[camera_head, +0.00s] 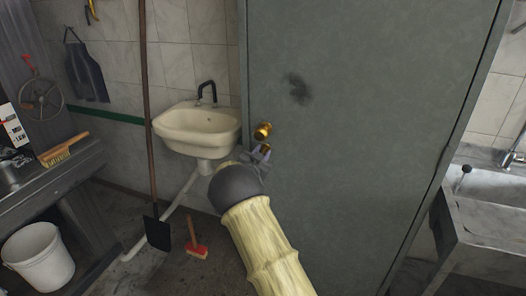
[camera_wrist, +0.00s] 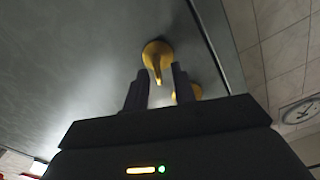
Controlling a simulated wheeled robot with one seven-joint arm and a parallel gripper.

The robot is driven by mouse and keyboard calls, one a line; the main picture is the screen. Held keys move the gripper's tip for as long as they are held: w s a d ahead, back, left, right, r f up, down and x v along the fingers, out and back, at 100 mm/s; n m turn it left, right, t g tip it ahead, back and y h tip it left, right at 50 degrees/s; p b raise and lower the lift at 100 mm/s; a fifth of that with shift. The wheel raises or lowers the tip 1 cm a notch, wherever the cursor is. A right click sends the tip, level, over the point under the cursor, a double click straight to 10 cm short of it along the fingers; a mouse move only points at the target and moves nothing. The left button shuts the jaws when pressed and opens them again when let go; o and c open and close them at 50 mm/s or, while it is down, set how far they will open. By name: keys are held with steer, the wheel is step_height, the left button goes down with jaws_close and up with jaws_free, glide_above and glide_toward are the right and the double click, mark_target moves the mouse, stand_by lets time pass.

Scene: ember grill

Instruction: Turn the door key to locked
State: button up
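The grey door (camera_head: 345,110) fills the middle of the head view. Near its left edge is a brass knob (camera_head: 263,131), with a second brass piece (camera_head: 266,147) just below, partly hidden by my gripper (camera_head: 259,155). In the wrist view, a round brass fitting with a narrow part sticking out, seemingly the door key (camera_wrist: 157,58), shows beyond the gap between my fingertips (camera_wrist: 160,80). The fingers are apart, and nothing is seen clamped. Whether they touch the key I cannot tell. Another brass piece (camera_wrist: 188,93) is partly hidden behind the right finger.
A washbasin (camera_head: 198,128) hangs on the tiled wall left of the door. A long-handled shovel (camera_head: 157,230) and a red brush (camera_head: 196,248) stand on the floor there. A workbench (camera_head: 62,170) with a bucket (camera_head: 38,258) is at far left; a steel sink (camera_head: 485,215) is right.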

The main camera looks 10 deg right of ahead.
steer(key=shift+w+d, duration=0.3)
steer(key=shift+w, duration=0.3)
jaws_close()
